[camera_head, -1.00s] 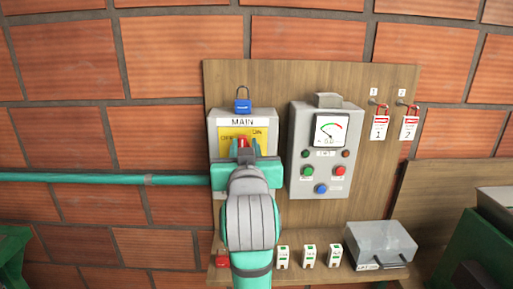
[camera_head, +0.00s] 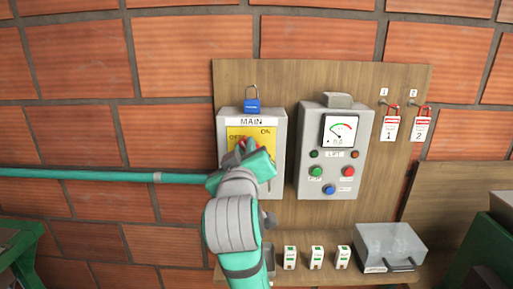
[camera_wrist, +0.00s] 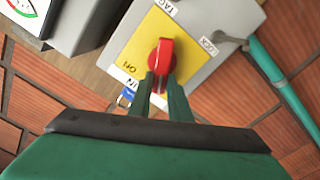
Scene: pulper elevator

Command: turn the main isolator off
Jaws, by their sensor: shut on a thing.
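The main isolator is a grey box (camera_head: 281,165) with a yellow plate (camera_head: 263,133) marked OFF on the left and ON on the right, under a MAIN label. Its red handle (camera_head: 239,151) is mostly hidden by my gripper (camera_head: 240,157) in the head view. In the wrist view the red handle (camera_wrist: 162,50) stands between my two green fingers (camera_wrist: 161,92), which are shut on it. The box looks turned in the wrist view, with the ON label beside the handle. My gripper is tilted against the box in the head view.
A blue padlock (camera_head: 252,105) sits at the box's top. A control panel (camera_head: 333,150) with a meter is close on the right. Red tagged padlocks (camera_head: 392,125) hang farther right. A teal pipe (camera_head: 100,174) runs left.

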